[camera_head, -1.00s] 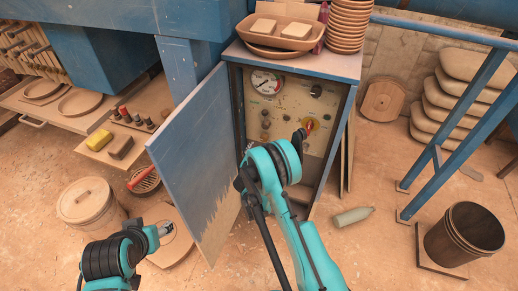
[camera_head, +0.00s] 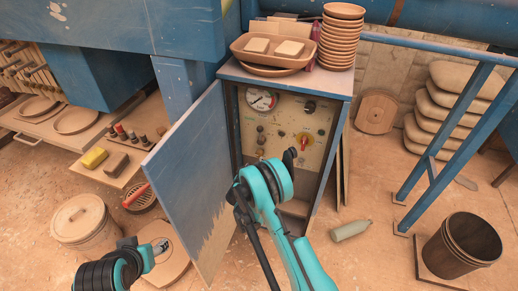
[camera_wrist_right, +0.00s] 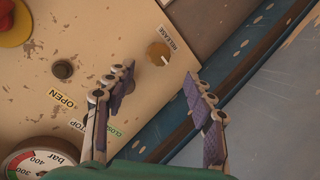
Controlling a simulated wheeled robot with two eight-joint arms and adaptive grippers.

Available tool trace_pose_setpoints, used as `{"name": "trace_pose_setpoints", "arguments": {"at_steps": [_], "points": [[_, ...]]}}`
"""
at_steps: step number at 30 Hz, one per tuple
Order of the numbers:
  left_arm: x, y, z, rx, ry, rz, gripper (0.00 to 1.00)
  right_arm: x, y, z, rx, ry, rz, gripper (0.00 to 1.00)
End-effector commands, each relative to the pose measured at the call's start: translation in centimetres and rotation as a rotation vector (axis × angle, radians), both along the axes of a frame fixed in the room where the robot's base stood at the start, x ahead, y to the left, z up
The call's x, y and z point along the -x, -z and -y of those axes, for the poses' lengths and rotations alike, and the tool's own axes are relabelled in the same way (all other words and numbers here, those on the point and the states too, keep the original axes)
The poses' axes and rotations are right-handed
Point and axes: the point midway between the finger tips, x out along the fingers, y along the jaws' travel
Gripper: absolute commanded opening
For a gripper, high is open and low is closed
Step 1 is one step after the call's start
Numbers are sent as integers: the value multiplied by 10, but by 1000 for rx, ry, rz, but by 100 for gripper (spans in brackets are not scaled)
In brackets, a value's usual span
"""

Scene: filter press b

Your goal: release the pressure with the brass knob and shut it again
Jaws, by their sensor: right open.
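The brass knob (camera_wrist_right: 158,53) shows in the right wrist view beside the RELEASE label, on the worn beige panel (camera_wrist_right: 100,30). My right gripper (camera_wrist_right: 157,85) is open and empty. Its two fingers reach toward the panel, one on each side below the knob in the picture, and the knob is not gripped. In the head view the panel (camera_head: 282,119) sits in the blue cabinet; my right wrist hides its lower part, and I cannot pick out the brass knob there. My left gripper (camera_head: 160,247) is low at the left, away from the cabinet; its jaws are too small to read.
The cabinet door (camera_head: 190,185) stands open at the left. The panel bears a pressure gauge (camera_head: 262,100), a red-and-yellow switch (camera_head: 303,139) and buttons. A tray (camera_head: 272,49) and stacked saucers (camera_head: 340,37) sit on top. A bottle (camera_head: 350,230) lies on the floor.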

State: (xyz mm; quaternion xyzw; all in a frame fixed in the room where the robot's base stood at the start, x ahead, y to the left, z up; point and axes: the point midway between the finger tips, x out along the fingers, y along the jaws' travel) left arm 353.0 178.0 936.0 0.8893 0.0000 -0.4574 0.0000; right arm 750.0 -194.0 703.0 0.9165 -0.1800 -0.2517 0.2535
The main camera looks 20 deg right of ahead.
Motion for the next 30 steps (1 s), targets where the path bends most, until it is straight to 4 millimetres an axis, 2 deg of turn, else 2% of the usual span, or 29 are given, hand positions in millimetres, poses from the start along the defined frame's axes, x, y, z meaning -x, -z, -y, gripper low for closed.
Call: {"name": "trace_pose_setpoints", "arguments": {"at_steps": [6, 18, 24, 30], "points": [[0, -7, 0, 0, 0, 0, 54, -10, 1, 0, 575, -229, -345, 54], [0, -16, 0, 0, 0, 0, 54, -24, 4, 1, 1590, -688, -1034, 54], [0, -19, 0, 0, 0, 0, 54, -28, 5, 1, 1927, -873, -1289, 54], [0, -18, 0, 0, 0, 0, 54, -31, 7, 3, 2045, -943, -1382, 54]]}}
